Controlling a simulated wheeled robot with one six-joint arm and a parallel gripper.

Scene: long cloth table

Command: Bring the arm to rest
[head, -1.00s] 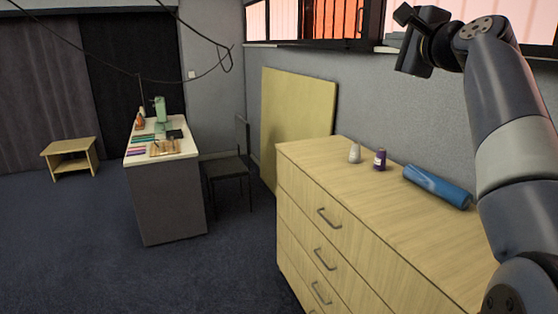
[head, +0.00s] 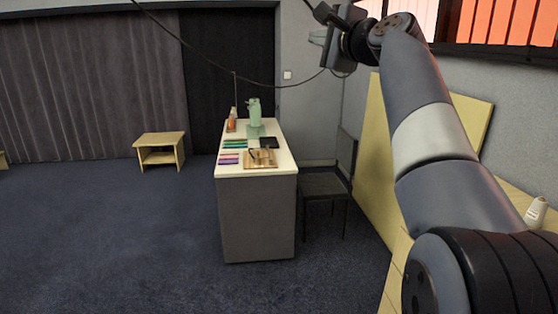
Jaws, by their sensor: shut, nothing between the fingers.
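My arm rises from the lower right of the head view and bends toward the top centre. My gripper (head: 322,24) is at its end, high in front of the back wall and near the top edge of the picture. It is shut and holds nothing. The fingertips are small and dark here, so their detail is hard to make out. The gripper touches nothing that I can see.
A narrow white-topped table (head: 229,171) with craft items stands ahead, a dark chair (head: 323,186) to its right. A small wooden stand (head: 160,141) is farther left. A white bottle (head: 536,213) stands behind my arm at right. The floor at left is clear.

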